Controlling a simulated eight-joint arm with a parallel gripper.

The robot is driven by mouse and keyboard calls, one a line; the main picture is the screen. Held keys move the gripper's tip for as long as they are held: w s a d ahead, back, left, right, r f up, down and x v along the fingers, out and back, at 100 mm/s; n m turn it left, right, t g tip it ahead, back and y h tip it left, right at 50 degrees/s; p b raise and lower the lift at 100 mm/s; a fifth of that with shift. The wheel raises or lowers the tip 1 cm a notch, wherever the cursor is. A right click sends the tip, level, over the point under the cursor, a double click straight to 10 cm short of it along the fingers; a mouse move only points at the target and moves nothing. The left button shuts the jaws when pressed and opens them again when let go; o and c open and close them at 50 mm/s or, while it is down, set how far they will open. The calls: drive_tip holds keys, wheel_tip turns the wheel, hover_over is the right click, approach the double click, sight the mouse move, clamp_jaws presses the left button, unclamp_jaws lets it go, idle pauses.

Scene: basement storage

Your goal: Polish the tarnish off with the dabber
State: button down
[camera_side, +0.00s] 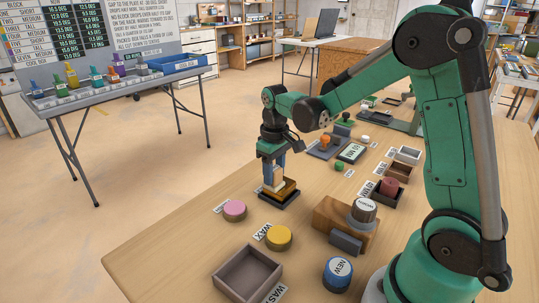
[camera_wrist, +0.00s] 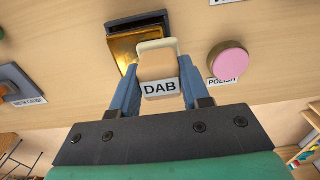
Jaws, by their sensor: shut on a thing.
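My gripper (camera_wrist: 158,88) is shut on the dabber (camera_wrist: 158,66), a tan block with a pale pad and a "DAB" label. In the side view my gripper (camera_side: 273,178) holds it upright over the table. The brass plate (camera_wrist: 123,48) sits in a dark holder (camera_wrist: 142,23); the plate also shows in the side view (camera_side: 288,188). The dabber is at the plate, overlapping its lower right part in the wrist view. I cannot tell whether pad and plate touch. The plate's visible part looks golden with darker shading; the dabber hides some of it.
A pink round pad (camera_side: 235,210), labelled POLISH in the wrist view, lies close to the plate. A yellow WAX pad (camera_side: 278,237), an open waste box (camera_side: 246,277), a blue-topped NEW tin (camera_side: 337,273) and a wooden block (camera_side: 330,212) stand nearer. The left table edge is clear.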

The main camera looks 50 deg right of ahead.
drive_tip(key=shift+a, duration=0.5)
drive_tip(key=shift+d, duration=3.15)
wheel_tip(320, 180, up, 8)
drive_tip(key=shift+f, duration=0.1)
